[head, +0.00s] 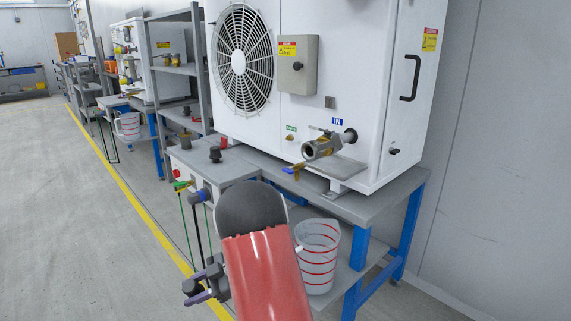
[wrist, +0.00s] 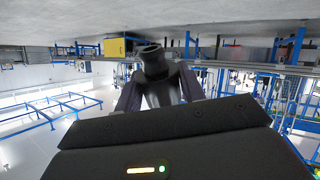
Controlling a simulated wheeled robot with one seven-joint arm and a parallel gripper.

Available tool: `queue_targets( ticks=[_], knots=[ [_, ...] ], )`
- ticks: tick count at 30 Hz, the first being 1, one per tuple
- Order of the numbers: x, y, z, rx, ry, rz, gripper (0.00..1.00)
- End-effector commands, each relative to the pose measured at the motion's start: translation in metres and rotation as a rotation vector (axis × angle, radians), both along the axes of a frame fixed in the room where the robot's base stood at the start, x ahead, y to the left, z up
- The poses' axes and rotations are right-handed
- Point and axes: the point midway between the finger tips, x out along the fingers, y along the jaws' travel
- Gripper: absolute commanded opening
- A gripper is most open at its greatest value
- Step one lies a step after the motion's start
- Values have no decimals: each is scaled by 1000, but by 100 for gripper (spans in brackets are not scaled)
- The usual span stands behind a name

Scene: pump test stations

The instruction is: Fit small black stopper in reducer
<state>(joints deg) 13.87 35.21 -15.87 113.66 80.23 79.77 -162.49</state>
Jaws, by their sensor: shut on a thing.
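My gripper (head: 205,284) is at the lower left of the head view, low beside the near bench and partly behind my red arm. Its purple fingers are shut on a small black stopper (head: 191,287). In the wrist view the stopper (wrist: 153,62) stands out between the fingertips, its round end pointing away from the gripper. The reducer appears to be the metal fitting (head: 317,149) with an open round mouth at the IN port of the white unit. It is up and to the right of my gripper, well apart from it. A valve with brass parts adjoins it.
A grey bench (head: 375,204) with blue legs carries the white unit (head: 330,65). Another black stopper-like piece (head: 215,154) stands on the side table (head: 212,172), with hoses below. A clear jug (head: 318,257) is on the lower shelf. Open floor lies left.

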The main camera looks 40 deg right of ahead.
Motion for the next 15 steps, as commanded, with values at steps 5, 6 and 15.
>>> queue_targets(
  ticks=[5,6,15],
  knots=[
    [-2,-60,86,-414,-132,75,23],
    [-5,-76,104,-503,-156,77,23],
    [-38,-178,236,-971,-218,-38,23]
  ],
)
